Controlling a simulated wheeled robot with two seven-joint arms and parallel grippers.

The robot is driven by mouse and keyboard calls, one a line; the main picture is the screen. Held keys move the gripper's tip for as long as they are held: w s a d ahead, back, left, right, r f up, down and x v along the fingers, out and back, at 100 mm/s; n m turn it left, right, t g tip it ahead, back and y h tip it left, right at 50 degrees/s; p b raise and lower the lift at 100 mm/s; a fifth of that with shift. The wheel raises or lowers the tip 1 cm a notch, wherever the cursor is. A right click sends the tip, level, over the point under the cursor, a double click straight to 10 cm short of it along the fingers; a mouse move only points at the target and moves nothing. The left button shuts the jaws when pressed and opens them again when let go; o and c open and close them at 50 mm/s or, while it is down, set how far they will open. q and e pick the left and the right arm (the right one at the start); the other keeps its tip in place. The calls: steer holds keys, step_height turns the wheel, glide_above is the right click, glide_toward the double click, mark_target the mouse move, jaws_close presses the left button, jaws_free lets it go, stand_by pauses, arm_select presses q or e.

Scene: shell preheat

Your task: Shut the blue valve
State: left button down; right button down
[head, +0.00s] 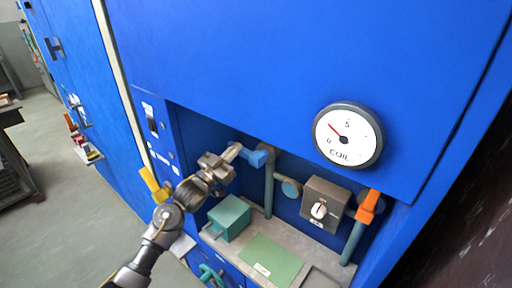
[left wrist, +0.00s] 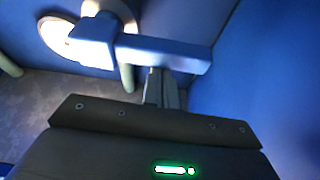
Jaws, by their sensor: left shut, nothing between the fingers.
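The blue valve handle (head: 259,156) sits on a teal vertical pipe (head: 268,190) inside the recess of the blue cabinet. In the left wrist view the blue lever (left wrist: 160,53) reaches sideways to the right from its hub, roughly level in the picture. My left gripper (head: 234,152) is shut and empty, with its fingertips at the left end of the handle. In the left wrist view its closed fingers (left wrist: 161,87) are right against or just beside the lever's lower edge; I cannot tell if they touch. My right gripper is not in view.
An orange valve handle (head: 368,205) stands at the right and a yellow one (head: 154,184) at the left, near my left arm. A dial marked COIL (head: 347,135) and a knob box (head: 325,204) are on the right. A teal box (head: 230,217) and green mat (head: 270,260) lie below.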

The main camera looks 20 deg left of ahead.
arm_select(q)
steer(key=shift+f, duration=0.25)
stand_by(0.4)
steer(key=b+v, duration=0.3)
steer(key=v, duration=0.7)
steer(key=shift+s+a, duration=0.2)
steer(key=shift+s, duration=0.15)
